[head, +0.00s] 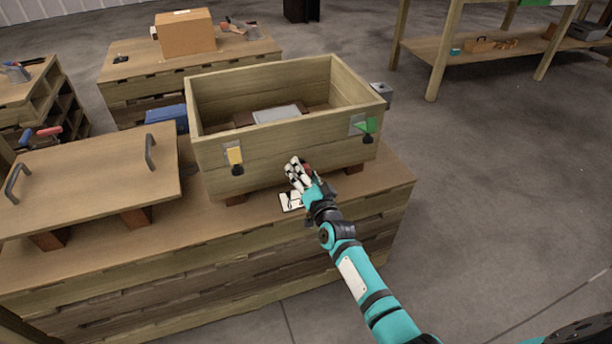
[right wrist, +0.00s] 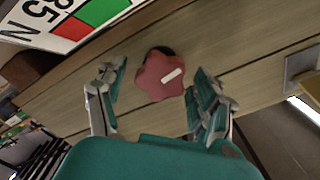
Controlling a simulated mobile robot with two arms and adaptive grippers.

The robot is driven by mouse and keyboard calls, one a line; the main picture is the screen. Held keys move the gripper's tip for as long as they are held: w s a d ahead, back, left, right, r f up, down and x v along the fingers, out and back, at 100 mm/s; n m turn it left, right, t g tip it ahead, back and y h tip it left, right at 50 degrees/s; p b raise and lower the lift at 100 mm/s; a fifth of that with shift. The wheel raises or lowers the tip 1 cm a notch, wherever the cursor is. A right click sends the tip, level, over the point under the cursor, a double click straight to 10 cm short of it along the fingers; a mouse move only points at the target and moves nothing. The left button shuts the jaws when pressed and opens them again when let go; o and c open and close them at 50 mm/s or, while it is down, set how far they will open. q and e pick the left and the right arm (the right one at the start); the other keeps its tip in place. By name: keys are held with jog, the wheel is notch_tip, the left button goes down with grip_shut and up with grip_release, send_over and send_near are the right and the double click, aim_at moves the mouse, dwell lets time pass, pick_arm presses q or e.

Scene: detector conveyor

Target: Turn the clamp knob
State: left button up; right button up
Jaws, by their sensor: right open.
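The clamp knob (right wrist: 160,75) is a red, lobed knob with a white bar mark on the front wall of a wooden crate (head: 262,143). In the right wrist view it sits between the two open fingers of my right gripper (right wrist: 158,98), a little beyond the fingertips. No contact shows. In the head view my right gripper (head: 304,175) is at the crate's lower front, and only a bit of the red knob (head: 308,168) shows beside it; the rest is hidden. My left gripper is not in view.
The crate stands on blocks on a pallet-like wooden table. A wooden lid (head: 95,180) with two handles lies to its left. Yellow (head: 235,155) and green (head: 363,125) latches are on the crate front.

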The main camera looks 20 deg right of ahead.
jog(key=s, duration=1.2)
jog(key=shift+d, duration=0.2)
dwell(0.4)
